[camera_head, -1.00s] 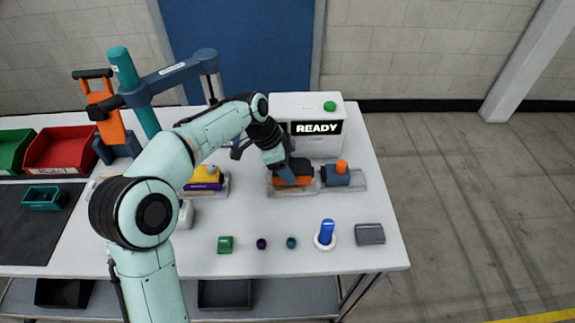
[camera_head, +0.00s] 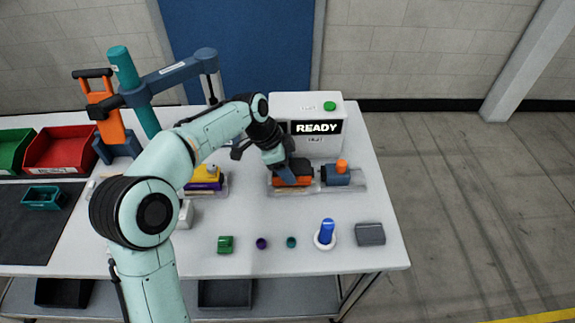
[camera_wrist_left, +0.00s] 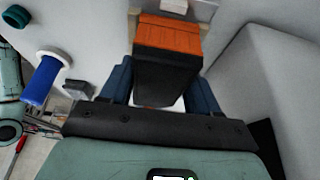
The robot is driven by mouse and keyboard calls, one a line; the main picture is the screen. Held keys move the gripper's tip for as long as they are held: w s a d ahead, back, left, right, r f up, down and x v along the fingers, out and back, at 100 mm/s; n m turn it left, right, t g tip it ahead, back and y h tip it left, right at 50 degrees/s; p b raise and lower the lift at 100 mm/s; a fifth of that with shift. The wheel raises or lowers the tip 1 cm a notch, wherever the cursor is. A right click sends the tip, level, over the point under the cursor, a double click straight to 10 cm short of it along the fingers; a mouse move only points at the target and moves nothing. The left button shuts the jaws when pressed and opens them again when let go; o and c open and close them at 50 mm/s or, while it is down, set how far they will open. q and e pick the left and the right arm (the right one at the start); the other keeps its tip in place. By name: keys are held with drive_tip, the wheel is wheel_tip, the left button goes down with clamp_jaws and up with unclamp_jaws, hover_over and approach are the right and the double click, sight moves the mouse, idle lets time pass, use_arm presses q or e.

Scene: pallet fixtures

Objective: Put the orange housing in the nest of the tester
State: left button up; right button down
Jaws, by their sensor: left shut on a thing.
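The orange housing (camera_head: 293,181) is at the left part of a pale fixture plate (camera_head: 352,187) in front of the tester (camera_head: 303,107), a white box with a READY display and a green button. My left gripper (camera_head: 287,172) is over it from above. In the left wrist view the housing (camera_wrist_left: 170,34) shows an orange ribbed end and a dark body between the blue fingers (camera_wrist_left: 163,76), shut on it. Tan edges flank its far end. The gripper hides most of the nest, so I cannot tell whether the housing is fully seated. My right gripper is not in view.
A blue clamp block with an orange knob (camera_head: 337,175) stands just right of the housing. A yellow and purple part (camera_head: 205,180) sits in a fixture to the left. A blue plunger (camera_head: 326,233), a grey block (camera_head: 370,234) and small parts line the front edge.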

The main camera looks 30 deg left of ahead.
use_arm(q)
drive_tip(key=shift+f+b, duration=0.3)
drive_tip(key=shift+f, duration=0.2)
drive_tip(key=o, duration=1.2)
drive_tip(key=p+v, duration=0.2)
drive_tip(key=v, duration=1.1)
drive_tip(key=shift+r, duration=0.25)
